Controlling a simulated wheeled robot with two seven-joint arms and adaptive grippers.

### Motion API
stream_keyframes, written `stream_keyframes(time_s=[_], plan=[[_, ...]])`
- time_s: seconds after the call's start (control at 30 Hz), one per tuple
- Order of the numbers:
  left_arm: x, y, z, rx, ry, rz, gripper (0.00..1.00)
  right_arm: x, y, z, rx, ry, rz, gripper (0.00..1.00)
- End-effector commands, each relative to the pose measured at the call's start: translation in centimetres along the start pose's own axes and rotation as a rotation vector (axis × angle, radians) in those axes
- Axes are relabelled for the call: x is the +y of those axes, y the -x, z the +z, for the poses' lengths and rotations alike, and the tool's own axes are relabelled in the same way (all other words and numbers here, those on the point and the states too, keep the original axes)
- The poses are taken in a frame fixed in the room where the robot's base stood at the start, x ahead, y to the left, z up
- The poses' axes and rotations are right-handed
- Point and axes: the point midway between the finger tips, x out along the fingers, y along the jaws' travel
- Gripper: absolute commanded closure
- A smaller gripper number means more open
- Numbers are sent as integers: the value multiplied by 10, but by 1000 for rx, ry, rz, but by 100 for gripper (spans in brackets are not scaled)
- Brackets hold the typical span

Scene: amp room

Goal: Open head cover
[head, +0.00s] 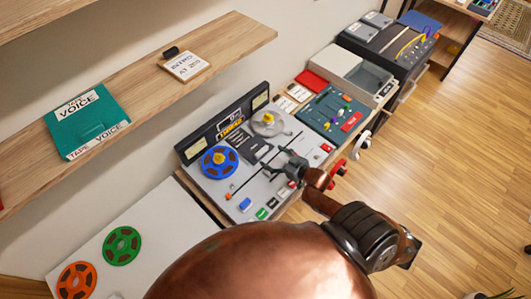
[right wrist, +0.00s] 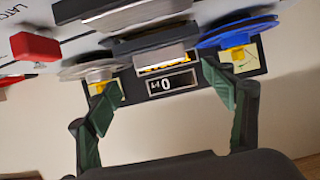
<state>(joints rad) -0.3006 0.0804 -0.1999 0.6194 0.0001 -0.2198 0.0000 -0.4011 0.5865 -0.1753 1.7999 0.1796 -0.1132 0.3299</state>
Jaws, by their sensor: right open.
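The tape machine (head: 212,182) lies on the counter, with a blue reel (head: 220,162) at left and a grey reel (head: 270,123) at right. A dark grey block between the reels, which looks like the head cover (head: 253,148), is partly hidden by my right gripper (head: 272,162). In the right wrist view the block (right wrist: 152,52) shows grey and dark, above and between the fingertips. My right gripper (right wrist: 162,88) is open and empty there, its green-padded fingers spread wide and apart from the block. Whether they touch anything cannot be told. My left gripper is out of view.
A wooden shelf (head: 140,85) with a green tape box (head: 88,118) runs above the machine. A teal panel (head: 335,108) and more equipment stand to the right. Green (head: 122,245) and orange (head: 77,280) reels lie on the white surface at left. Wooden floor is open at right.

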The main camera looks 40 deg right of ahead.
Motion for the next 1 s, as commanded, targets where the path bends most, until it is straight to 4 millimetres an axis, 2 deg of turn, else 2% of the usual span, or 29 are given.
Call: stream_keyframes(time_s=[0.1,0.3,1.0], plan=[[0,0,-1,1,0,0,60,1,22,0,-1,1,1,25],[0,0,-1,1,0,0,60,0,41,0,-1,0,1,25],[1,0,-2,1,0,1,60,1,44,0,0,0,1,25]])
